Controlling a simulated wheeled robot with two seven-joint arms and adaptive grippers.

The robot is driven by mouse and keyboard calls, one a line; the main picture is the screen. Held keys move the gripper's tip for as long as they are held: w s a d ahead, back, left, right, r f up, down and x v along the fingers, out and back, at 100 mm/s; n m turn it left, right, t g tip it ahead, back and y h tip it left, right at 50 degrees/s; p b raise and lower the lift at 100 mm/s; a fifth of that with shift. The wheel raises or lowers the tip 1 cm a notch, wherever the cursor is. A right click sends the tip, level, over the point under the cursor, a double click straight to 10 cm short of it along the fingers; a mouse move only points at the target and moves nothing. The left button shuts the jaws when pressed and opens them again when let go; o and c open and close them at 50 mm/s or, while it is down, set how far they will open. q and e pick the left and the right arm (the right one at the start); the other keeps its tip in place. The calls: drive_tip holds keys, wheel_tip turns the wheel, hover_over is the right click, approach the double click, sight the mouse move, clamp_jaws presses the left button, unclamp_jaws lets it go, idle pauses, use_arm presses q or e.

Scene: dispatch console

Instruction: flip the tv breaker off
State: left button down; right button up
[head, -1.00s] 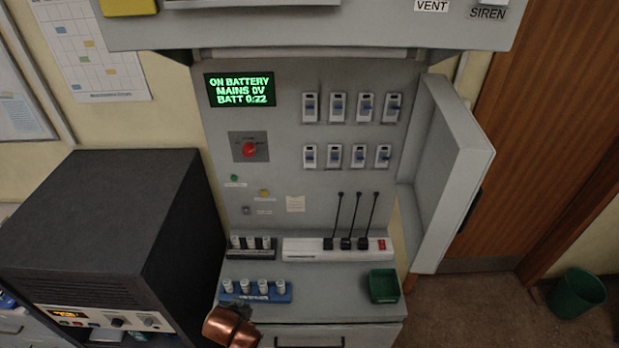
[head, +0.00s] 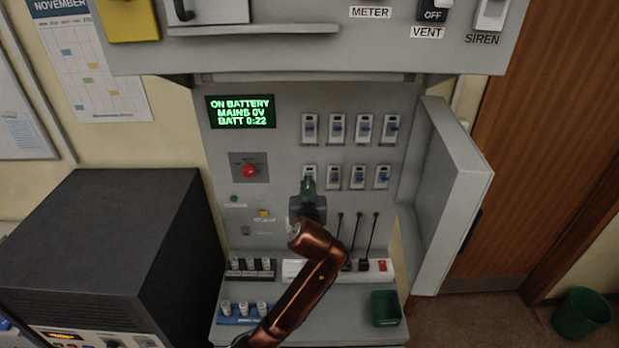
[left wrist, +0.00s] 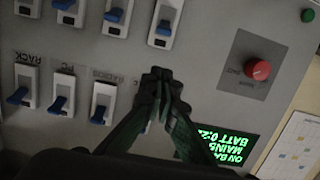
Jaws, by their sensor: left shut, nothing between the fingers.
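The breakers sit in two rows of white switches with blue levers on the grey panel: upper row (head: 336,129), lower row (head: 358,177). I cannot read a TV label, so I cannot tell which is the TV breaker. My left gripper (head: 308,184) is shut and empty, in front of the lower row's leftmost breaker (head: 309,171), partly covering it. The left wrist view is upside down. There the shut fingertips (left wrist: 156,75) are between the rows, beside a lower-row breaker (left wrist: 165,22), and hide part of the panel. Contact is unclear. My right gripper is not in view.
A red knob (head: 249,170) and a green-lettered screen (head: 240,112) reading "ON BATTERY" are left of the breakers. An open cabinet door (head: 452,190) stands at right. An overhanging ledge (head: 300,48) is above. Plugs and cables sit below in a power strip (head: 292,270).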

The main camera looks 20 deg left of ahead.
use_arm(q)
drive_tip(key=shift+w+d+r, duration=0.2)
drive_tip(key=shift+r, duration=0.4)
drive_tip(key=p+x, duration=0.3)
drive_tip(key=x, duration=0.6)
drive_tip(key=shift+w+a+r, duration=0.15)
drive_tip(key=shift+w+r, duration=0.05)
drive_tip(key=f, duration=0.1)
drive_tip(key=f+p, duration=0.1)
drive_tip(key=f, duration=0.1)
drive_tip(key=shift+s+p, duration=0.3)
drive_tip(key=shift+s, duration=0.05)
drive_tip(key=shift+s+d+f, duration=0.2)
drive_tip(key=shift+s+f, duration=0.15)
drive_tip(key=shift+w+f, duration=0.1)
drive_tip(key=shift+f, duration=0.05)
